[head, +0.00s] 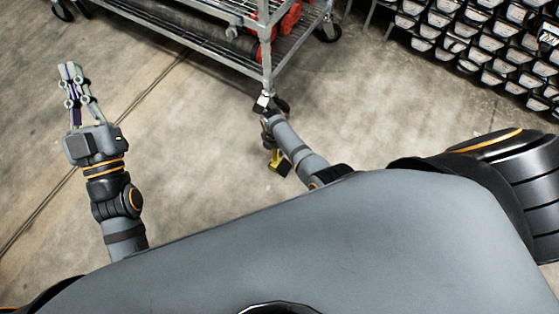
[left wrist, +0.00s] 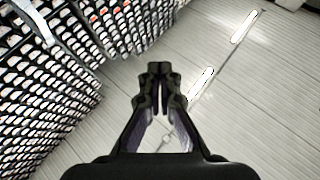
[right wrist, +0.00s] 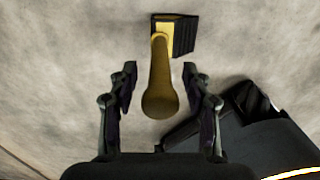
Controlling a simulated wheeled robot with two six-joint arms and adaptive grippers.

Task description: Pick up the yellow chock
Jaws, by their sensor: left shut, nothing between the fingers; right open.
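The yellow chock (head: 277,160) is on the concrete floor below my right arm in the head view, partly hidden by that arm. In the right wrist view the yellow chock (right wrist: 162,85) shows a round-ended yellow handle and a black ribbed block at its far end. My right gripper (right wrist: 160,78) is open, with one finger on each side of the handle and a gap on both sides. My left gripper (head: 70,68) is raised at the left, shut and empty. Its closed fingertips also show in the left wrist view (left wrist: 159,70).
A metal wire cart (head: 220,22) with red items stands at the top; its corner post and caster (head: 272,100) are close to my right arm. Racks of bins (head: 490,45) fill the upper right. The floor between my arms is clear.

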